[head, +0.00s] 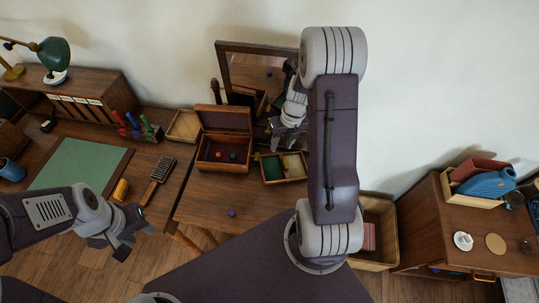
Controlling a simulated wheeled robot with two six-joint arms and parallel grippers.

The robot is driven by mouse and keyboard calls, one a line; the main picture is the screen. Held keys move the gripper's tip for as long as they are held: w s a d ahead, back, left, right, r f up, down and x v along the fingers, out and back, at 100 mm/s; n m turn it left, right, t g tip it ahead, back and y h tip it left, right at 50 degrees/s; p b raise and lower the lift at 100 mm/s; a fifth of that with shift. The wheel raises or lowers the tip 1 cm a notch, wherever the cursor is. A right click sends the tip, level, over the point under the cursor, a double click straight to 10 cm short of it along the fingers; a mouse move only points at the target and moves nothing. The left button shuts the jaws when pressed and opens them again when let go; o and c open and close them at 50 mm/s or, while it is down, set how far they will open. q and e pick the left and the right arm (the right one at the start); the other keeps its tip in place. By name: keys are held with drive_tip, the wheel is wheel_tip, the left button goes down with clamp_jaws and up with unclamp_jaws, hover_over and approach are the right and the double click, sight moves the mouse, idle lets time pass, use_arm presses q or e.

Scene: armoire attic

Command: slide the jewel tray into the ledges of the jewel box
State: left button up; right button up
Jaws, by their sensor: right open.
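The jewel box (223,166) is wooden and stands on the dressing table with its lid raised. Small red and green items lie inside it. The jewel tray (284,180) is a shallow wooden tray with green and pale compartments, on the tabletop just right of the box. My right gripper (276,132) is open, behind the tray's back edge and right of the box lid. Its fingertips are small, so I cannot tell if they touch anything. My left gripper (132,243) hangs at lower left, well away from both; its jaw opening is unclear.
A mirror (249,72) stands behind the box. A wooden hairbrush (157,180) and a small open tray (184,126) lie to the left, near a pen holder.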

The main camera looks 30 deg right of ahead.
sight(286, 162)
drive_tip(key=shift+m, duration=0.5)
drive_tip(key=f, duration=0.1)
drive_tip(key=s+d+f, duration=0.1)
drive_tip(key=f, duration=0.1)
drive_tip(key=s+f, duration=0.1)
drive_tip(key=f, duration=0.1)
drive_tip(key=shift+s+d, duration=0.25)
drive_tip(key=shift+d, duration=0.15)
drive_tip(key=shift+w+d, duration=0.1)
drive_tip(key=shift+g, duration=0.3)
drive_tip(key=f, duration=0.2)
drive_tip(key=a+f+b, duration=0.1)
drive_tip(key=f, duration=0.1)
drive_tip(key=shift+a+f, duration=0.2)
drive_tip(key=shift+f, duration=0.2)
drive_tip(key=shift+w+f, duration=0.1)
drive_tip(key=shift+f, duration=0.05)
use_arm(q)
drive_tip(key=shift+a+f, duration=0.1)
drive_tip(key=shift+f, duration=0.15)
use_arm(e)
clamp_jaws()
